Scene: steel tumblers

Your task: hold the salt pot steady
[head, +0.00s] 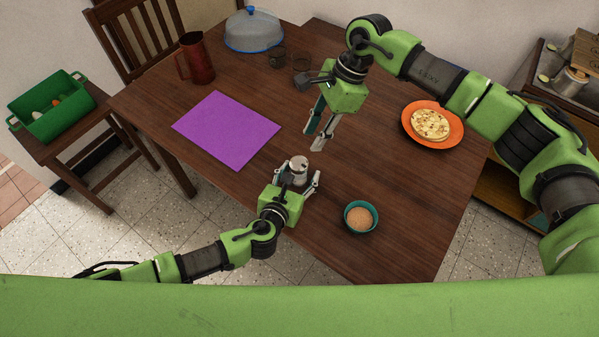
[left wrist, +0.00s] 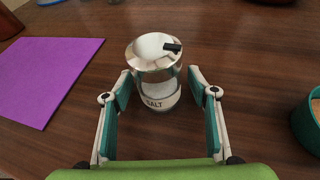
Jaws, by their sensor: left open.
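The salt pot (head: 298,167) is a small glass jar with a shiny metal lid, standing upright on the table. In the left wrist view the pot (left wrist: 158,80) shows a SALT label and a small dark piece on its lid. My left gripper (head: 299,175) is open, with one finger on each side of the pot; in the left wrist view a gap shows beside the jar. My right gripper (head: 314,141) is open and empty, pointing down above the table just behind the pot.
A teal bowl (head: 347,223) of grainy food is right of the pot, and a purple mat (head: 226,130) lies left. An orange plate (head: 407,124) with flatbread, a red pitcher (head: 196,60), dark cups (head: 277,58) and a domed dish (head: 253,32) stand farther back.

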